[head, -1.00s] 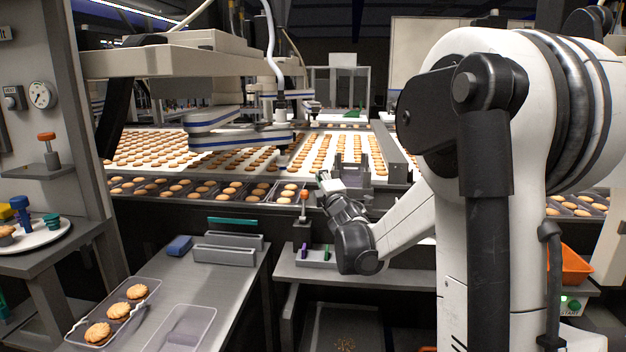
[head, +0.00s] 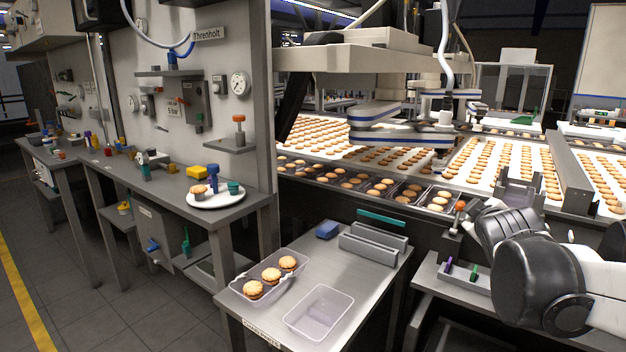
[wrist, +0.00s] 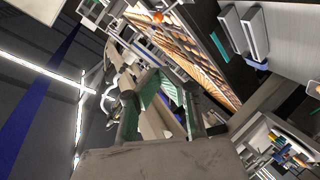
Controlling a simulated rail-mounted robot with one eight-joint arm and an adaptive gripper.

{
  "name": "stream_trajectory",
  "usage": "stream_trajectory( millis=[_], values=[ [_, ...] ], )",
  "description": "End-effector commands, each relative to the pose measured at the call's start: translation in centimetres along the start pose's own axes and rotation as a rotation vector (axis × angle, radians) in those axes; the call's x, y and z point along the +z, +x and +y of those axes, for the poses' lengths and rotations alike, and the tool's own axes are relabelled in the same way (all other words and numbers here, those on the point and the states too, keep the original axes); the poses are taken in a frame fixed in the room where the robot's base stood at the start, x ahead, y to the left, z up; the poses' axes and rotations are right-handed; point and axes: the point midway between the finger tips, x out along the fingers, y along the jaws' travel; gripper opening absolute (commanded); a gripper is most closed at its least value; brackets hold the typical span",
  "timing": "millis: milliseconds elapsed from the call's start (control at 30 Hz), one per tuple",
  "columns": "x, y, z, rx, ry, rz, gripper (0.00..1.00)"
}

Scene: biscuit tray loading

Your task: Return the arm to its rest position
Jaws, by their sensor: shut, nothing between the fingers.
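My arm enters the head view from the right edge, its dark joint and white links above the bench by the conveyor. My gripper's fingers are not clear in the head view, being hidden behind the wrist links. In the wrist view my gripper (wrist: 158,104) shows dark linkages with green inner faces. It is shut and empty. It points at the ceiling lights and conveyor side, clear of any object.
A clear tray with three biscuits (head: 270,276) and an empty clear tray (head: 319,312) sit on the near bench. A blue block (head: 327,229) and grey holders (head: 372,246) stand behind them. An orange-knobbed post (head: 460,206) stands close to my wrist. Biscuits line the conveyor.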

Motion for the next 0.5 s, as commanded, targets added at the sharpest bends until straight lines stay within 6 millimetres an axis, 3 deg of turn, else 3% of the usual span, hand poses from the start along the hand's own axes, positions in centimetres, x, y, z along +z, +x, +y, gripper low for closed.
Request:
stream_trajectory(
  millis=[33, 500],
  values=[
    [0.1, -1.8, -0.9, -0.034, 0.047, -0.020, 0.00],
    [4.1, -16.6, -11.9, -0.365, 0.480, -0.285, 0.00]
  ],
)
